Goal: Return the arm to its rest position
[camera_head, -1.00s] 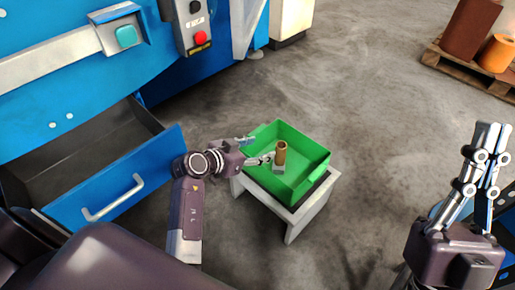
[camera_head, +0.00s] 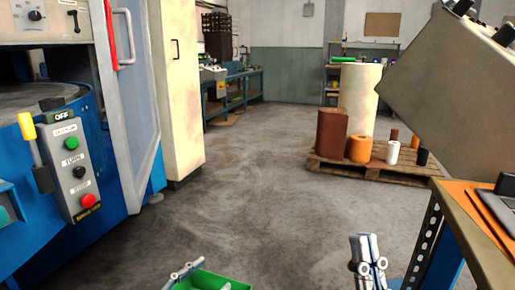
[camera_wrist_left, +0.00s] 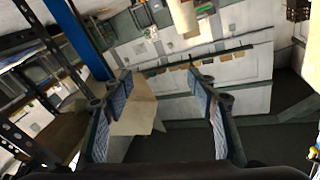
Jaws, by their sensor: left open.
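My left gripper (camera_head: 185,272) shows only in part at the bottom edge of the head view, by the green tray (camera_head: 218,279). In the left wrist view its two fingers (camera_wrist_left: 163,100) stand wide apart with nothing held between them. The rest of my left arm is out of the head view. My right gripper (camera_head: 368,262) points up at the bottom of the head view, right of the tray, seen too edge-on to tell its opening. Most of the tray and its contents are cut off.
A blue machine with a control panel (camera_head: 75,170) stands at left, next to a cream cabinet (camera_head: 178,85). A pallet (camera_head: 375,168) with rolls stands at back right. A workbench (camera_head: 470,235) is at near right. Grey floor (camera_head: 260,195) lies open between them.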

